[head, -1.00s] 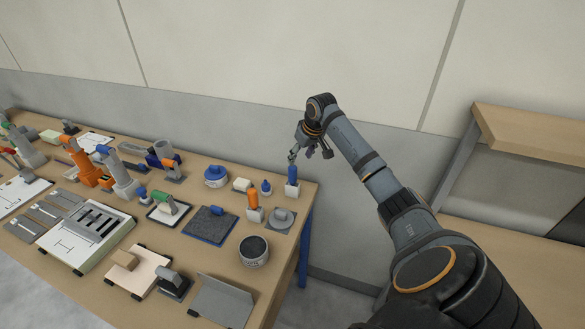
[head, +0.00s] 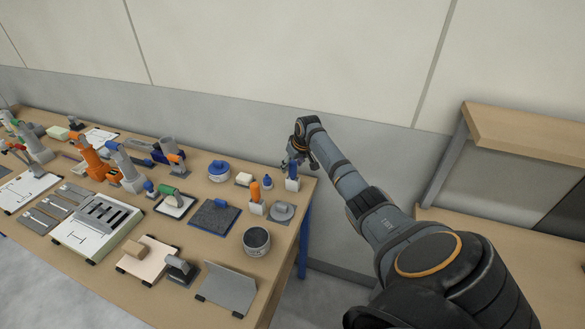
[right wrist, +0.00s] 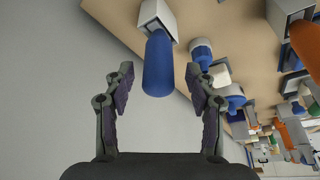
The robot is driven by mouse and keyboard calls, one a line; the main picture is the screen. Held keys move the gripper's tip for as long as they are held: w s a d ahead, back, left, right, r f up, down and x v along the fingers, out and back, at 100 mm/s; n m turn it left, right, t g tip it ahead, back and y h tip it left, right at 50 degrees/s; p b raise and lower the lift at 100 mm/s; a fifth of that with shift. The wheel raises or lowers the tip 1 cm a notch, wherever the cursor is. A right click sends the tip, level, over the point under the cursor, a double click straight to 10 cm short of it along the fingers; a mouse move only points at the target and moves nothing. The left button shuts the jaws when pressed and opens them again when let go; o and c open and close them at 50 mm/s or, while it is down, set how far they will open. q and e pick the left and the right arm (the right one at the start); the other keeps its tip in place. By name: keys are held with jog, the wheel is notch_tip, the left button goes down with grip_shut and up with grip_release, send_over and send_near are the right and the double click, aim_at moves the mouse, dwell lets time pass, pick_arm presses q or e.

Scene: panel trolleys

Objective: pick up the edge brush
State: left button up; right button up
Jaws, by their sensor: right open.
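A blue handle (head: 293,171) stands upright in a small white holder (head: 292,184) at the back right corner of the workbench; I take it as the edge brush, though its brush end is hidden. In the right wrist view the blue handle (right wrist: 158,66) points toward me out of its white holder (right wrist: 157,19). My right gripper (right wrist: 160,75) is open, with one finger on each side of the handle and a gap to both. In the head view the right gripper (head: 298,158) is at the handle's top and partly hidden by its arm. My left gripper is not in view.
A dark-filled tub (head: 256,241) is nearer. The wall (head: 240,100) rises behind the bench (head: 215,260).

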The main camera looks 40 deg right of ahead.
jog(key=shift+w+d+f, duration=0.1)
jog(key=shift+d+f, duration=0.05)
jog(key=shift+f, duration=0.05)
jog(key=shift+r, duration=0.1)
jog(key=c, duration=0.5)
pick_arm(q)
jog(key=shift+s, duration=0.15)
pick_arm(e)
grip_shut()
jog(key=shift+r, duration=0.1)
